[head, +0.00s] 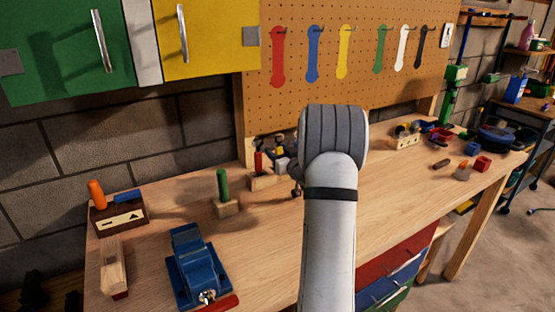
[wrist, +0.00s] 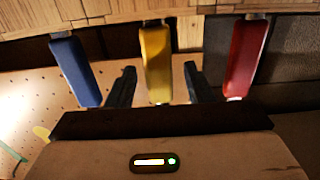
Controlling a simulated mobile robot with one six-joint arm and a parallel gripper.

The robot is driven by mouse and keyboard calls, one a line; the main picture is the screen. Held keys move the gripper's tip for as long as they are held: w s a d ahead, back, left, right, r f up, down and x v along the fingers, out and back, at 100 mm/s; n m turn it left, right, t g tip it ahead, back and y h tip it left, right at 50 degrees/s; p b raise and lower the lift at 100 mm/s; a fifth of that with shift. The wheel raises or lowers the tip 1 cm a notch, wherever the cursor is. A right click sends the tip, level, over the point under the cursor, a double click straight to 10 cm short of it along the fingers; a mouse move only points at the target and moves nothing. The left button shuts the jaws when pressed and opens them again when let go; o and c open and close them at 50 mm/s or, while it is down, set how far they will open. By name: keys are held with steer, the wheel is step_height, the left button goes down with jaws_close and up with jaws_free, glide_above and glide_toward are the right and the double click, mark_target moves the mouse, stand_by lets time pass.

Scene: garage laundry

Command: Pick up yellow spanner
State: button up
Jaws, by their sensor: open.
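The yellow spanner (head: 344,52) hangs flat on the pegboard in the head view, right of a blue spanner (head: 313,54) and a red spanner (head: 278,57). In the wrist view my gripper (wrist: 160,70) is open, its two dark fingers on either side of a yellow handle-like piece (wrist: 156,62). I cannot tell whether they touch it. A blue piece (wrist: 76,68) and a red piece (wrist: 246,58) flank it, all against a wooden strip (wrist: 125,10). In the head view my arm hides the gripper.
Green (head: 380,50), white (head: 402,48) and black spanners hang further right. The wooden bench (head: 255,245) carries a blue vise (head: 195,263), small wooden blocks with coloured handles, and toys at its far right. Cabinets (head: 205,38) hang at upper left. The bench's middle left is partly clear.

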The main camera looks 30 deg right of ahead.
jaws_close()
stand_by(0.3)
step_height(320, 180, up, 10)
steer(key=shift+r, duration=0.1)
stand_by(0.5)
